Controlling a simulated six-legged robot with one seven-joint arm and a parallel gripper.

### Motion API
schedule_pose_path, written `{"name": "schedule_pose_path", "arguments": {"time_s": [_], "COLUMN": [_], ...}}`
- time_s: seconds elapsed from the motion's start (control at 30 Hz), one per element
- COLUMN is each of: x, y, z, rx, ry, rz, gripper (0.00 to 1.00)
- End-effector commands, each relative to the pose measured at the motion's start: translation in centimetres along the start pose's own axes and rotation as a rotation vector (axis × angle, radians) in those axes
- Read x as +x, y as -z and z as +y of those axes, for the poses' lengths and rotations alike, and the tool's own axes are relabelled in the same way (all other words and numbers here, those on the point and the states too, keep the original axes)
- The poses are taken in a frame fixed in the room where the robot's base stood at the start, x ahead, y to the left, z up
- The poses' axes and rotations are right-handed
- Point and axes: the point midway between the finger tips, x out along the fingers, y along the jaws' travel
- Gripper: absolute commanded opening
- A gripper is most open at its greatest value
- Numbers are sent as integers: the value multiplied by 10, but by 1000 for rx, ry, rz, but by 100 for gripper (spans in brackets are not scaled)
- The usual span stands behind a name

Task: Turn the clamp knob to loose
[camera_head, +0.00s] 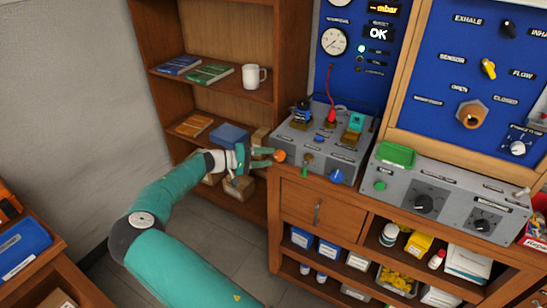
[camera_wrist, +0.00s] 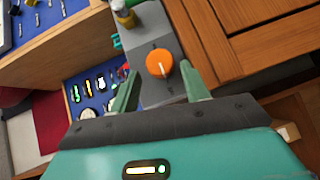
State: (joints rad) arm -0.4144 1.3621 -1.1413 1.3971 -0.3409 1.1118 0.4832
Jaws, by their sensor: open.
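The clamp knob appears to be the orange round knob (camera_head: 279,156) on the left end of the grey test box (camera_head: 345,152) on the bench; its label is not readable. In the wrist view the orange knob (camera_wrist: 159,63) shows a pale pointer line and sits ahead of my gripper (camera_wrist: 158,80), roughly centred between the two green fingers. In the head view my gripper (camera_head: 262,156) is just left of the knob, pointing at it. The fingers are open and empty. I cannot tell whether either finger touches the knob.
A wooden shelf (camera_head: 207,77) with books and a white mug (camera_head: 254,76) stands behind my arm. A blue knob (camera_head: 337,176) and other controls are on the box front. A second grey box (camera_head: 445,195) with a green tray (camera_head: 396,154) stands to the right. A drawer (camera_head: 318,213) lies below.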

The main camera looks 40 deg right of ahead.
Motion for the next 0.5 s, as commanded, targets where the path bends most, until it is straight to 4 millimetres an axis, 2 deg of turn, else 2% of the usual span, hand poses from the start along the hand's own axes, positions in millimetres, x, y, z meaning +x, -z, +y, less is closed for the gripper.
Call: {"name": "schedule_pose_path", "arguments": {"time_s": [0.03,0.3,0.5], "x": [-14,-72,-97], "y": [1,1,0], "z": [-1,0,0], "rx": [0,0,0], "ry": [3,2,1], "rz": [6,4,1], "gripper": [47,47,47]}}
